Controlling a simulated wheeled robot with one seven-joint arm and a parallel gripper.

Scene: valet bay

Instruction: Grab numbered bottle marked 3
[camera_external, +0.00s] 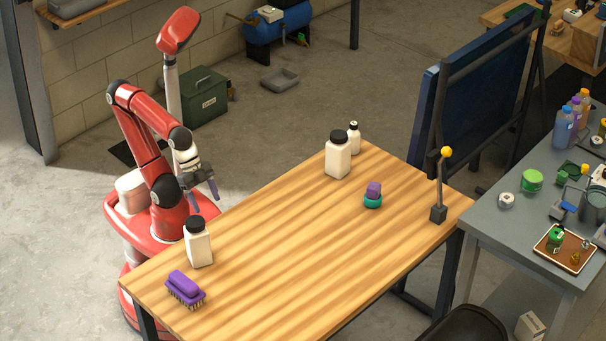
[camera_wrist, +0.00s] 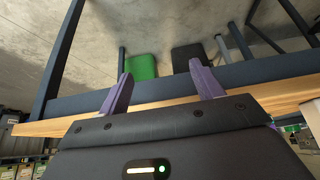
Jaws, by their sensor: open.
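Three white bottles with black caps stand upright on the wooden table (camera_external: 290,240). One bottle (camera_external: 198,245) is near the table's left edge, a large one (camera_external: 338,158) is at the far edge, and a smaller one (camera_external: 354,138) stands just behind it. No number can be read on any of them from here. My gripper (camera_external: 204,197) is open and empty by the table's far left edge, above and behind the near-left bottle. In the wrist view its purple fingers (camera_wrist: 164,92) are spread apart with nothing between them, and no bottle shows there.
A purple brush (camera_external: 185,288) lies at the table's near left corner. A purple and teal item (camera_external: 373,196) and a lever with a yellow knob (camera_external: 439,210) are to the right. The table's middle is clear. A grey workbench (camera_external: 520,225) stands at right.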

